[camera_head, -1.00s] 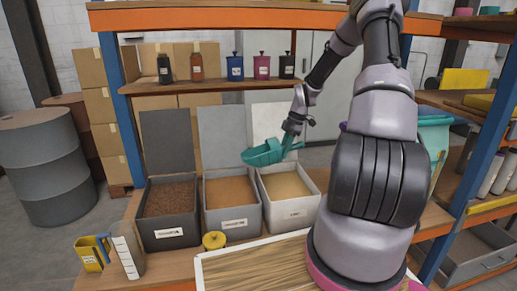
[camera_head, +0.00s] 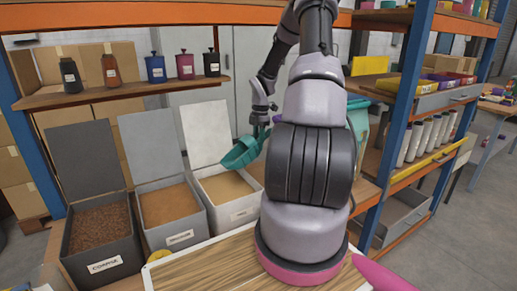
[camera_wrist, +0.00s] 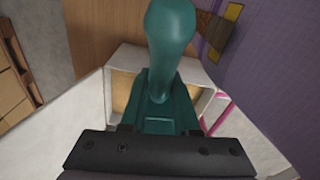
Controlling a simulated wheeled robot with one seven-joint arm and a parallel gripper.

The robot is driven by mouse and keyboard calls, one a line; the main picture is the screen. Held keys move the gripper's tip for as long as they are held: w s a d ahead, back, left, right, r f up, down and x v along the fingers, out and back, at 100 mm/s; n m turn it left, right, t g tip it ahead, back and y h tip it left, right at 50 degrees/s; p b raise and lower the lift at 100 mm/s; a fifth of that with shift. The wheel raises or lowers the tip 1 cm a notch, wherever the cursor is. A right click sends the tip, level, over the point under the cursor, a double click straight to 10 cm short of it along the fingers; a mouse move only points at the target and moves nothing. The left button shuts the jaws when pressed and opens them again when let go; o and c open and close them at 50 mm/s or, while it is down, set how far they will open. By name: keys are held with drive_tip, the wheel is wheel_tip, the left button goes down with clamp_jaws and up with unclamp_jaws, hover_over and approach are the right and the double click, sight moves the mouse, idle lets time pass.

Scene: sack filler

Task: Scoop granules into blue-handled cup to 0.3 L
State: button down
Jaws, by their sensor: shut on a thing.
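My gripper (camera_head: 262,120) is shut on the handle of a teal scoop (camera_head: 238,154). The scoop is in the air, over or just behind the right bin; its contents cannot be seen. In the wrist view the scoop handle (camera_wrist: 170,35) rises from the dark gripper (camera_wrist: 160,150). Three open bins stand in a row: a dark one with dark brown granules (camera_head: 100,226), a grey one with tan granules (camera_head: 168,203) and a pale one with light tan granules (camera_head: 226,187). The blue-handled cup is not clearly visible now.
Raised lids stand behind the bins, the pale one (camera_head: 205,132) close to the scoop. A shelf with several bottles (camera_head: 156,67) hangs above. A wood-grain board (camera_head: 205,264) lies in front. A blue upright (camera_head: 403,115) stands right of my arm.

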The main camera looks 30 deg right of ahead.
drive_tip(key=shift+a+r+h, duration=0.15)
drive_tip(key=shift+r+h, duration=0.25)
drive_tip(key=shift+r, duration=0.15)
drive_tip(key=a+r+h, duration=0.1)
drive_tip(key=r+h, duration=0.1)
drive_tip(key=a+r+h, duration=0.2)
drive_tip(key=shift+s+t, duration=0.15)
drive_tip(key=shift+t, duration=0.25)
drive_tip(key=s+a+r+t+h, duration=0.1)
drive_tip(key=a+r+h, duration=0.2)
drive_tip(key=a+h, duration=0.5)
drive_tip(key=shift+s+a+r, duration=0.25)
drive_tip(key=shift+a+r, duration=0.05)
drive_tip(key=shift+a, duration=0.95)
wheel_tip(320, 180, up, 3)
drive_tip(key=y, duration=0.5)
drive_tip(key=shift+g, duration=0.3)
